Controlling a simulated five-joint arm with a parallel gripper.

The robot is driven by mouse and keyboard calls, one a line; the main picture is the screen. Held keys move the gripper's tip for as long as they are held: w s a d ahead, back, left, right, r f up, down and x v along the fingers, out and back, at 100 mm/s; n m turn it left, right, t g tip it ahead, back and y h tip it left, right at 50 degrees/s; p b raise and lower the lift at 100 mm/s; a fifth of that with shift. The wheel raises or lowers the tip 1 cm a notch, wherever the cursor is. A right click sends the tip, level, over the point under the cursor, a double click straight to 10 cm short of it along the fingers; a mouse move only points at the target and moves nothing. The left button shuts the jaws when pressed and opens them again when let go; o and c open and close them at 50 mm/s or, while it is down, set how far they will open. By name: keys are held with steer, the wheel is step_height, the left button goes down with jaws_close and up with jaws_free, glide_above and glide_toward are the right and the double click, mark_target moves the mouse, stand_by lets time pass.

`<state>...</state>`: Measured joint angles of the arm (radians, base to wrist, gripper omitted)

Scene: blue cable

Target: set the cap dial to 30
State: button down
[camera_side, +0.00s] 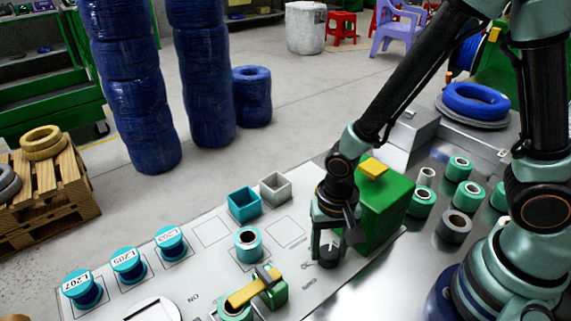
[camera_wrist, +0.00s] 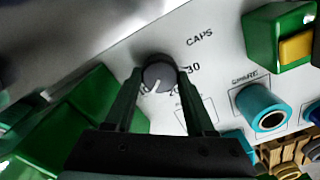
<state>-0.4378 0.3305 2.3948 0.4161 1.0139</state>
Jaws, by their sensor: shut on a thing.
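The cap dial (camera_wrist: 158,73) is a dark round knob with a white pointer line, beside the printed word CAPS on the pale panel (camera_wrist: 218,62). The pointer aims down and slightly left in the wrist view, between the partly hidden left mark and the 20, away from the 30. My gripper (camera_wrist: 158,78) has one finger on each side of the dial and is shut on it. In the side view, my gripper (camera_side: 328,248) points down over the dark dial (camera_side: 328,260), in front of the green box.
A green box with a yellow top (camera_side: 384,205) stands close behind my gripper. A teal spool (camera_side: 247,244) and a green block with a yellow lever (camera_side: 262,289) stand to the left. Open bins (camera_side: 244,203) and labelled spools (camera_side: 127,264) are farther left.

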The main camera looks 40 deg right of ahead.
steer(key=n, duration=0.6)
steer(key=shift+a, duration=0.1)
steer(key=n, duration=0.5)
steer(key=shift+a, duration=0.1)
steer(key=n, duration=0.5)
steer(key=shift+n, duration=0.4)
steer(key=n, duration=0.6)
steer(key=shift+s+a, duration=0.1)
steer(key=shift+c, duration=1.2)
jaws_free()
steer(key=shift+r, duration=0.15)
